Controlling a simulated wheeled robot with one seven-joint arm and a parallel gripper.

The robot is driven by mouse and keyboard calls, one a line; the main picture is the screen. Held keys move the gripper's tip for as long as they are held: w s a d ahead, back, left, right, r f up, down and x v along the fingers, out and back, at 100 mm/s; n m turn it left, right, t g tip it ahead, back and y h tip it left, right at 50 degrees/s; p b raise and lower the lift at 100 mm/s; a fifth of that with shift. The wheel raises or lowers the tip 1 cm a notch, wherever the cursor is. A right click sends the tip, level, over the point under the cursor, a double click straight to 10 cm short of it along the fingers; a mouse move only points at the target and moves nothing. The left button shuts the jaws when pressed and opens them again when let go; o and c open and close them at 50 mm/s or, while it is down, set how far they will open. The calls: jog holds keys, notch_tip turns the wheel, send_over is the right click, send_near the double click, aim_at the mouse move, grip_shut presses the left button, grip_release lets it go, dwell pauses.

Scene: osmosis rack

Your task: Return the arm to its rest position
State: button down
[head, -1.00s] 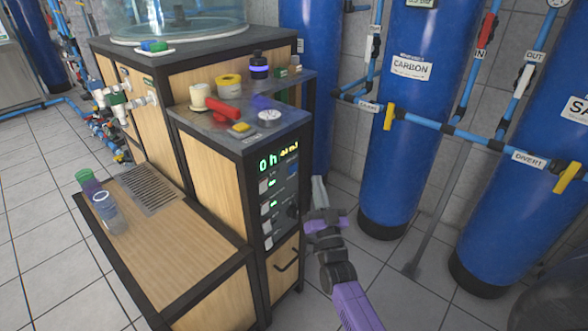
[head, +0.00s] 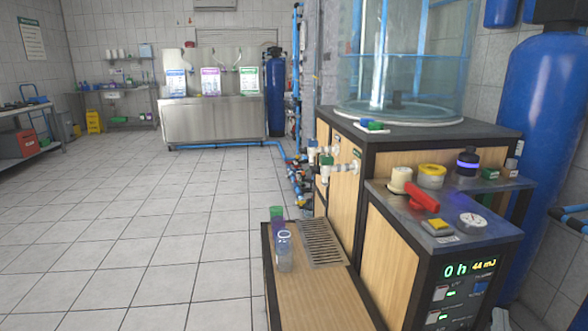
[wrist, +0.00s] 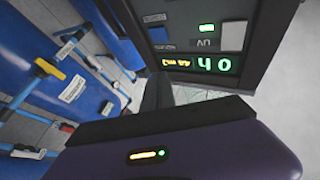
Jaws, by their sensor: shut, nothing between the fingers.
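My gripper shows in the wrist view as a dark, narrow pair of fingers (wrist: 158,92) beyond my purple wrist body. The fingers are shut with nothing held. In the head view only a small grey tip, which looks like my gripper (head: 500,318), shows at the bottom edge right of the control panel (head: 458,292); the rest of the arm is out of frame. In the wrist view the same panel (wrist: 195,45) appears upside down, close beyond the fingers, its green digits lit. No contact is visible.
The wooden cabinet (head: 392,262) carries a red-handled valve (head: 422,197), a yellow-topped cup (head: 431,172) and a gauge (head: 473,220). Blue tanks (head: 545,110) stand at right. The tiled floor (head: 150,230) at left is clear.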

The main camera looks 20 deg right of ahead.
jog(key=s+a+f+n+t+y, duration=0.1)
jog(key=s+a+n+y, duration=0.25)
jog(key=a, duration=0.75)
jog(key=s+a+f+n+t+y, duration=0.1)
jog(key=s+a+f+n+y, duration=0.3)
jog(key=a, duration=0.7)
jog(key=s+a+r+n+g+y, duration=0.35)
jog(key=s+a+y, duration=0.55)
jog(key=s+a, duration=0.6)
notch_tip(320, 180, up, 14)
jog(key=w+p, duration=0.1)
jog(key=p, duration=1.3)
jog(key=shift+w+a+r, duration=0.15)
jog(key=shift+w+a, duration=0.1)
jog(key=shift+a, duration=0.1)
